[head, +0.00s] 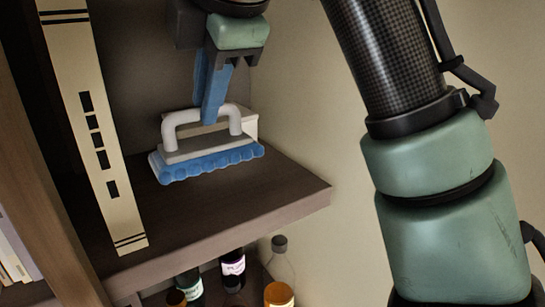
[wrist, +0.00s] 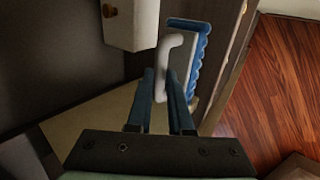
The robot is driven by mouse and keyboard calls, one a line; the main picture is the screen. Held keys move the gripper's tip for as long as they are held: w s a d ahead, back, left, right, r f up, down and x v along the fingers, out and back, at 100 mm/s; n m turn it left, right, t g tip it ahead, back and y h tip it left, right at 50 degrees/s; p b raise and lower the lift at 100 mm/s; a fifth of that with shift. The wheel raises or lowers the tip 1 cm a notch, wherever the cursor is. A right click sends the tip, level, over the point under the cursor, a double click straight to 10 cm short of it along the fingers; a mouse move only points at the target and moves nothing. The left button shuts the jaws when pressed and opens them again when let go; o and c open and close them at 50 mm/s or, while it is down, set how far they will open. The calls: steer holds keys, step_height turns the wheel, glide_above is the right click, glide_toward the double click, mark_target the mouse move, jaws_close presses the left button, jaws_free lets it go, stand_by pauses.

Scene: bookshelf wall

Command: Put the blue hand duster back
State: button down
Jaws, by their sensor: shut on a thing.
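The blue hand duster (head: 207,162) has a pale grey handle and backing with blue bristles along the bottom. In the head view it is upright at the shelf board (head: 285,188), near its right end. I cannot tell whether the bristles touch the board or hover just over it. My gripper (head: 211,116) comes down from above, its blue fingers shut on the handle. In the wrist view my gripper (wrist: 163,84) has the grey handle (wrist: 173,48) between its fingers, and the blue bristles (wrist: 200,45) show beyond. The fingers hide part of the handle.
A tall cream book (head: 94,130) stands left of the duster. A cream box (head: 246,119) is close behind it and also shows in the wrist view (wrist: 131,22). Several bottles (head: 232,269) stand below the shelf.

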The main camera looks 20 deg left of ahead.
mark_target(216, 148)
steer(key=shift+s+f+p, duration=0.2)
steer(key=shift+f+p, duration=0.1)
steer(key=shift+f, duration=0.9)
steer(key=shift+w+d+f, duration=0.1)
steer(key=shift+w+f, duration=0.2)
steer(key=shift+f, duration=0.4)
step_height(216, 148, down, 4)
steer(key=shift+s+r+p, duration=0.15)
steer(key=shift+r+p, duration=0.1)
steer(key=shift+p, duration=0.45)
steer(key=shift+f, duration=0.1)
steer(key=c, duration=0.8)
jaws_free()
